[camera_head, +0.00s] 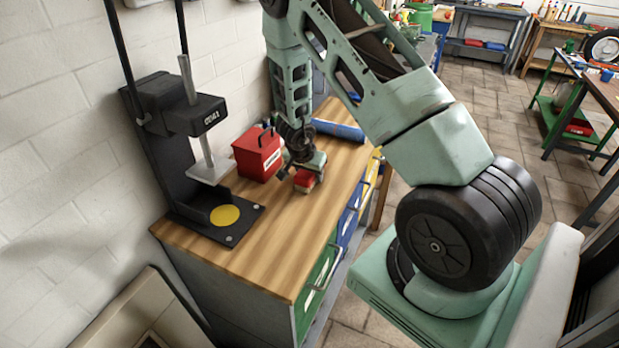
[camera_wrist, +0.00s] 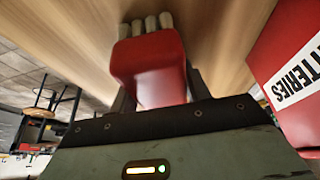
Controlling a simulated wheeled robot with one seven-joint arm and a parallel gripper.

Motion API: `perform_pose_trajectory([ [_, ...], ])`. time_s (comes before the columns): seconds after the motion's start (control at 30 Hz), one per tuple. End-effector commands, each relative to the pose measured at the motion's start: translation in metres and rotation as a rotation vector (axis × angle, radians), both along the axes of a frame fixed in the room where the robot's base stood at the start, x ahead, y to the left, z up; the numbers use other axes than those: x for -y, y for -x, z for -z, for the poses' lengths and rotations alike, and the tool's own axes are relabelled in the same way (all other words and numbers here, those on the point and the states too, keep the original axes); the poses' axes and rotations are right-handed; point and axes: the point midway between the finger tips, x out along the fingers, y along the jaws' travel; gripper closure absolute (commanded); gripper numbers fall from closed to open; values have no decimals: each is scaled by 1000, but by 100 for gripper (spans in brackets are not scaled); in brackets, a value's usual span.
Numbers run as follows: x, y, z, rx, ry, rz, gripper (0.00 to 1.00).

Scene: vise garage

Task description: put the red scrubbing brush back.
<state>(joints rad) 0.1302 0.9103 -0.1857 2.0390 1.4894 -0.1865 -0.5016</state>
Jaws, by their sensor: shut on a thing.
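The red scrubbing brush (camera_wrist: 150,65) is between the fingers of my gripper (camera_wrist: 157,90). Its red body fills the middle of the wrist view, and its pale bristle tufts show at the far end, towards the wooden worktop. In the head view the brush (camera_head: 304,181) is a small red block at my gripper (camera_head: 302,172), low over the worktop or touching it; I cannot tell which. My gripper is shut on the brush. The arm hides part of the bench behind it. No clear holder for the brush can be made out.
A red batteries box (camera_head: 257,154) stands close left of my gripper; it also shows in the wrist view (camera_wrist: 290,85). A black press (camera_head: 180,130) stands further left. A blue roll (camera_head: 338,130) lies behind. The worktop's near part (camera_head: 285,255) is clear.

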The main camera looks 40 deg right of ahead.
Motion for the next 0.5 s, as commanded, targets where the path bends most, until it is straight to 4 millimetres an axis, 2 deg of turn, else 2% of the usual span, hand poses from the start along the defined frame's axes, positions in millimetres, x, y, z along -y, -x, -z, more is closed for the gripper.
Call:
perform_pose_trajectory([
  [0.3, 0, 0, 2, 1, 1, 0, 78],
  [0.33, 0, 0, 2, 1, 0, -1, 50],
  [0.4, 0, 0, 1, 1, 0, -1, 31],
  [0.5, 0, 0, 1, 1, 0, -1, 31],
])
